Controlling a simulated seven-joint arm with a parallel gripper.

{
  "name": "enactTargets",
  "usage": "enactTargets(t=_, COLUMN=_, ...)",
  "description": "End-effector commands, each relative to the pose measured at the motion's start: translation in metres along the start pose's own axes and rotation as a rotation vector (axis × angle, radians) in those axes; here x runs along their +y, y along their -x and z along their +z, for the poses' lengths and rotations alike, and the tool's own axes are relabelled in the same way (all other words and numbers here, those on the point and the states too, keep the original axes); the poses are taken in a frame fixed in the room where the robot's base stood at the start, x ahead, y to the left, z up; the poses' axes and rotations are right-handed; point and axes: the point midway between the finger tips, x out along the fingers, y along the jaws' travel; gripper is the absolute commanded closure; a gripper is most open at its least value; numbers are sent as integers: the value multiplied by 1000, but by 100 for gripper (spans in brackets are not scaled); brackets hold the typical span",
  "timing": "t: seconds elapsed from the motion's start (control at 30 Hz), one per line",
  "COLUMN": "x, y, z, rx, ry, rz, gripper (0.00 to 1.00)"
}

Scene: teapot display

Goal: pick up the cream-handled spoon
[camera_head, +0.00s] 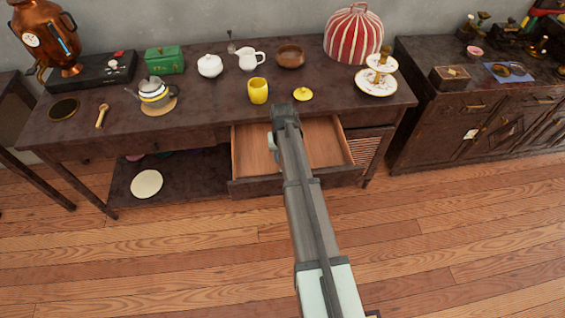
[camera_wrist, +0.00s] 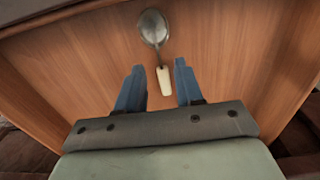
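The cream-handled spoon (camera_wrist: 154,32) lies in the wooden drawer (camera_wrist: 230,45) in the wrist view. Its metal bowl points away from me and its short cream handle points toward my gripper (camera_wrist: 156,77). My gripper is open, with a blue-grey finger on each side of the lower handle. I cannot tell how far above the spoon the fingers are. In the head view, my arm reaches over the open drawer (camera_head: 325,142) and the spoon is not visible there.
The drawer hangs open beneath the dark table (camera_head: 205,105). A yellow cup (camera_head: 258,91) and a yellow lid (camera_head: 302,94) stand near the table's front edge. A wooden spoon (camera_head: 102,115) lies at the left. The drawer walls surround my gripper's area.

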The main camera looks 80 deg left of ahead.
Motion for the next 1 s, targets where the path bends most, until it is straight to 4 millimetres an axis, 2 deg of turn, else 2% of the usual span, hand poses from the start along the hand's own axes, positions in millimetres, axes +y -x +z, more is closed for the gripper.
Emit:
enactTargets(t=0.2, x=1, y=-29, z=0, rx=1, ry=1, rz=1, gripper=64)
enactTargets(t=0.5, x=1, y=-34, z=0, rx=4, ry=1, rz=1, gripper=65)
enactTargets(t=0.87, x=1, y=-34, z=0, rx=3, ry=1, rz=1, gripper=99)
enactTargets(t=1.0, x=1, y=-34, z=0, rx=3, ry=1, rz=1, gripper=100)
